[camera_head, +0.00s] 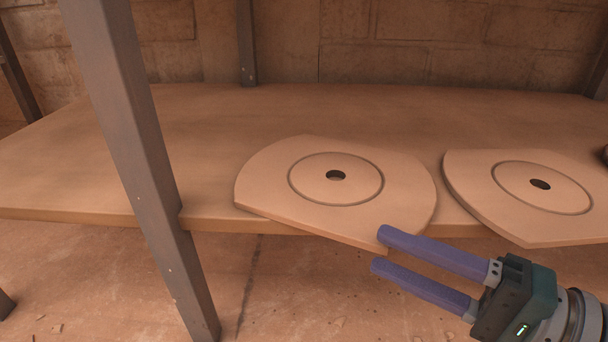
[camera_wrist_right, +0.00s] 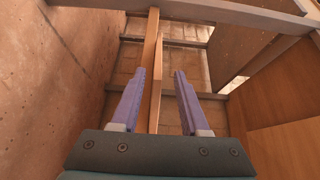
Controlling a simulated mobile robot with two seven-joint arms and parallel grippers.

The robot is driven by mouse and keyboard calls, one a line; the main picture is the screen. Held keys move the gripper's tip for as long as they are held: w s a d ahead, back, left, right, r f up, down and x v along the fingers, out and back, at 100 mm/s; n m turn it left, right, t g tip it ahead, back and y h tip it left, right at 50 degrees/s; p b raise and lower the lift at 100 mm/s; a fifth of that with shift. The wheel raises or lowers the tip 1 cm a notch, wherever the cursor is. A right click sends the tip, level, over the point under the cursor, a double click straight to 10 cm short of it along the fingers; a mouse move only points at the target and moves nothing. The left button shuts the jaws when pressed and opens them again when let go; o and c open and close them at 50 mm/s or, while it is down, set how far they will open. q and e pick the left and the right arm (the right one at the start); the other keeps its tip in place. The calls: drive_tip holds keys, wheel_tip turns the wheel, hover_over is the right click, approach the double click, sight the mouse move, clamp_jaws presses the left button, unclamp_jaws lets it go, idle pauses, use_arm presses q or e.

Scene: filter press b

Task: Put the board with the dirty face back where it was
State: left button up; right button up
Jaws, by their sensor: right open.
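A light tan board (camera_head: 285,180) with curved sides, a ring groove and a dark centre hole lies flat on the shelf, its front corner reaching past the shelf's front edge. A second, similar board (camera_head: 475,190) lies to its right, also overhanging the front. Both upper faces look plain; I cannot tell which board has a dirty face. My right gripper (camera_head: 377,250) is open at the first board's front corner, the upper finger overlapping its edge in view. In the right wrist view a thin board edge (camera_wrist_right: 158,85) shows between the spread fingers (camera_wrist_right: 159,74). My left gripper is not in view.
The wooden shelf (camera_head: 110,140) is bare to the left of and behind the boards. A dark metal post (camera_head: 135,135) stands at its front left. A brick wall (camera_head: 400,50) is behind. A dark object is cut off at the right edge.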

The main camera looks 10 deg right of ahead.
drive_tip(key=v, duration=0.5)
drive_tip(key=s+a+f+n+g+h, duration=0.3)
drive_tip(key=s+a+f+n+g, duration=0.3)
drive_tip(key=s+a+n+g, duration=0.35)
drive_tip(key=s+d+r+n+h, duration=0.2)
drive_tip(key=d+r+h, duration=0.2)
drive_tip(key=d+h, duration=0.4)
drive_tip(key=shift+s+d+h+p, duration=0.15)
drive_tip(key=shift+d+h+p, duration=0.05)
drive_tip(key=shift+h+p, duration=0.25)
drive_tip(key=shift+r, duration=0.2)
wheel_tip(320, 180, up, 113)
drive_tip(key=p, duration=11.2)
drive_tip(key=shift+f+p, duration=0.15)
drive_tip(key=shift+p, duration=0.25)
